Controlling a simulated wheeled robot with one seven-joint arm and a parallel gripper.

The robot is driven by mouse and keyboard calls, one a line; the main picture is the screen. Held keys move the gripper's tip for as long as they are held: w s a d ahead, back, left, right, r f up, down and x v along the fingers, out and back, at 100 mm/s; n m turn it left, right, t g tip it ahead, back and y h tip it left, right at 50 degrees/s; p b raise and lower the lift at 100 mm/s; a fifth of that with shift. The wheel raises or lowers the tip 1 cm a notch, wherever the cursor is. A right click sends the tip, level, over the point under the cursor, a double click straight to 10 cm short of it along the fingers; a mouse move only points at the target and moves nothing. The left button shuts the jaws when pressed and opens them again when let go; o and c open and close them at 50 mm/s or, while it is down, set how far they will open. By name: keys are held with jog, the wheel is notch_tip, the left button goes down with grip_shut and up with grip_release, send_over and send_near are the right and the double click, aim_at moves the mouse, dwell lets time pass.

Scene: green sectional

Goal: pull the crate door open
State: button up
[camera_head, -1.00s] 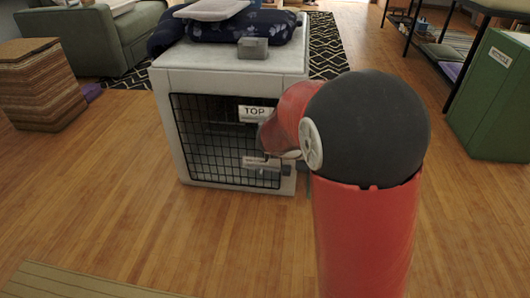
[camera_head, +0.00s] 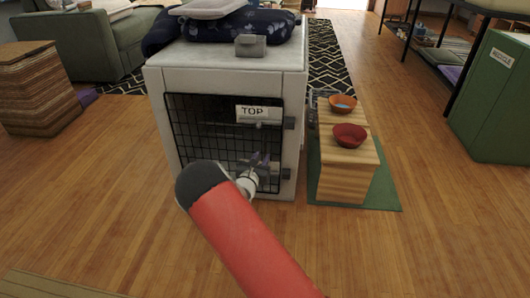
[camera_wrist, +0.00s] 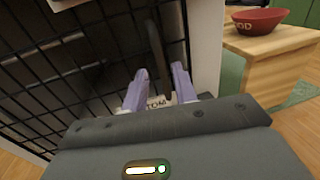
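The crate (camera_head: 225,75) is a pale box with a black wire-grid door (camera_head: 205,130) on its front, carrying a white TOP label (camera_head: 258,113). The door looks shut, lying in line with the front frame. My gripper (camera_head: 260,160) is at the lower right part of the door. In the wrist view, the two pale purple fingers of my gripper (camera_wrist: 161,78) are apart, on either side of a dark upright bar (camera_wrist: 158,45) in front of the mesh. I cannot tell whether they touch it. My arm hides the lower middle of the door.
A wooden bowl stand (camera_head: 345,175) with a red bowl (camera_head: 349,135) and an orange bowl (camera_head: 343,104) stands on a green mat right of the crate. A dark cushion (camera_head: 270,28) lies on top of the crate. A woven stool (camera_head: 38,88) stands at left. Floor before the crate is clear.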

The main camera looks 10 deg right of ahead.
aim_at(265, 152)
jog(key=x, duration=0.4)
jog(key=shift+w+d, duration=0.25)
jog(key=shift+w, duration=0.1)
grip_shut()
